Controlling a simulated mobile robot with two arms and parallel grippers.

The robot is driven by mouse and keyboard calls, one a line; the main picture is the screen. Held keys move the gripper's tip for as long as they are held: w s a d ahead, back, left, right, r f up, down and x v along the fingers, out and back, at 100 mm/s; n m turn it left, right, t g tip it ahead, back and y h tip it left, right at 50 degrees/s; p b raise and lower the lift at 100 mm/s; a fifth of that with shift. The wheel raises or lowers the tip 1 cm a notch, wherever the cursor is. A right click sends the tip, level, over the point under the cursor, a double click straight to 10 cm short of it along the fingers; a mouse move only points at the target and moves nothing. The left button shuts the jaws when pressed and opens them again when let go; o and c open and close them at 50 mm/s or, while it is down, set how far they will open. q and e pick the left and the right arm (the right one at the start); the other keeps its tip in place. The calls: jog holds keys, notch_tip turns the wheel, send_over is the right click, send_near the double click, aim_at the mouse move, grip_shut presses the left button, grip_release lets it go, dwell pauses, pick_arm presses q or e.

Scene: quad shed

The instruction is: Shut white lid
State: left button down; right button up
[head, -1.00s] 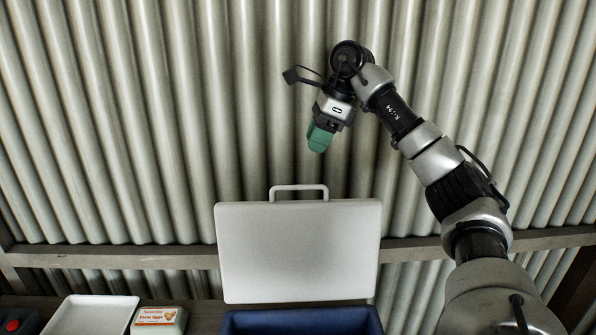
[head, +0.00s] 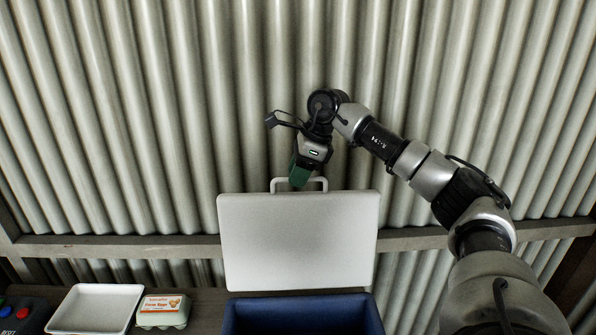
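The white lid (head: 298,242) stands open, upright behind the blue box (head: 303,314), with a loop handle (head: 318,181) on its top edge. My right gripper (head: 301,177), with green fingers, points down right at the handle and covers part of it. I cannot tell whether the fingers touch the handle or are in front of or behind it. The green fingers look close together, but the gap between them is not clear. My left gripper is not in view.
A white tray (head: 96,309), an egg carton (head: 163,312) and a dark case with coloured buttons (head: 22,316) stand left of the box. A corrugated wall (head: 130,120) with a horizontal rail (head: 120,246) rises behind the lid.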

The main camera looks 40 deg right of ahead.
grip_shut()
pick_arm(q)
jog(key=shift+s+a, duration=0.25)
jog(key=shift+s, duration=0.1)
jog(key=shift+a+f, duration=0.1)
